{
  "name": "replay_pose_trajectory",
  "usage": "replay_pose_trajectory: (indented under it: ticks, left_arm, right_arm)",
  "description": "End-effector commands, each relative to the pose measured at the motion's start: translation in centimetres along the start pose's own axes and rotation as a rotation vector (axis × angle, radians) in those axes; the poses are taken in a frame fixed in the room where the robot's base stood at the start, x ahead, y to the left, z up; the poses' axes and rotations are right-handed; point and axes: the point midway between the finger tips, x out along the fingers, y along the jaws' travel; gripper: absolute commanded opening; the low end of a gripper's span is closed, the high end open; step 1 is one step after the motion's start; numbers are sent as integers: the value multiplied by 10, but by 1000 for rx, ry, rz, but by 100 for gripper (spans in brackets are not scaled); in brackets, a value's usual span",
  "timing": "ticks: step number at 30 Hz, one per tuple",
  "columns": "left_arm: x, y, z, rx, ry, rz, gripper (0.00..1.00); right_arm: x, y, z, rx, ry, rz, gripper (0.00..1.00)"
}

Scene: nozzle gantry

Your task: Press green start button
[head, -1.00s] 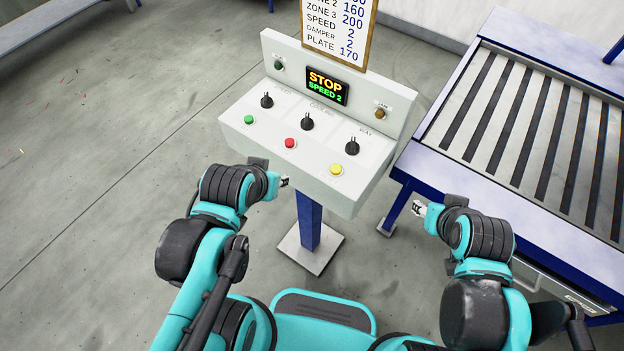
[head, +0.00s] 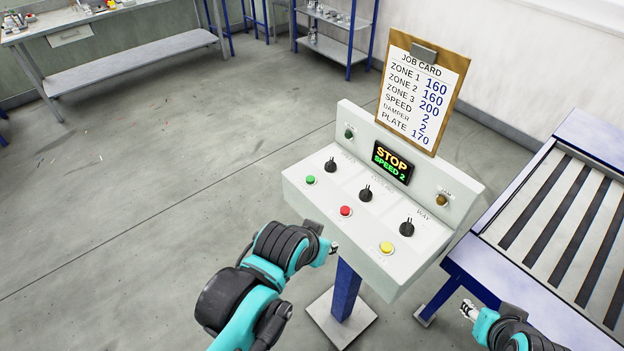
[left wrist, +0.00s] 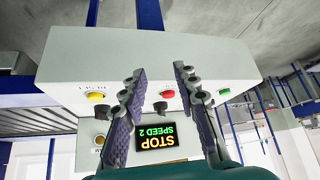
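The green button (head: 310,180) sits at the left end of the control panel's sloped face (head: 340,215), with the red button (head: 345,211) to its right and the yellow button (head: 386,248) further right. My left gripper (head: 333,246) is low in front of the panel's front edge, below the red button and apart from the green one. In the left wrist view, my left gripper's fingers (left wrist: 160,85) are spread and empty, with the panel seen upside down beyond them.
Three black knobs, one of them the left knob (head: 331,165), stand behind the buttons. The display (head: 392,162) reads STOP, SPEED 2. A job card (head: 423,97) stands above the panel. A slatted conveyor table (head: 560,215) is at the right. Open floor lies left.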

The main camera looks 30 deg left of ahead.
Motion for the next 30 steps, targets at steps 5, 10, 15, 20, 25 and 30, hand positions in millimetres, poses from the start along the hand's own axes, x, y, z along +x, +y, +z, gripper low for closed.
replay_pose_trajectory:
  ticks: [5,10,15,20,25,30]
  left_arm:
    - [0,0,0,0,0,0,30]
    - [0,0,0,0,0,0,30]
    - [0,0,0,0,0,0,0]
    - [0,0,0,0,0,0,0]
    - [0,0,0,0,0,0,0]
    - [0,0,0,0,0,0,0]
  right_arm:
    - [0,0,0,0,0,0,40]
    - [0,0,0,0,0,0,40]
    - [0,0,0,0,0,0,40]
    - [0,0,0,0,0,0,40]
    - [0,0,0,0,0,0,40]
    - [0,0,0,0,0,0,40]
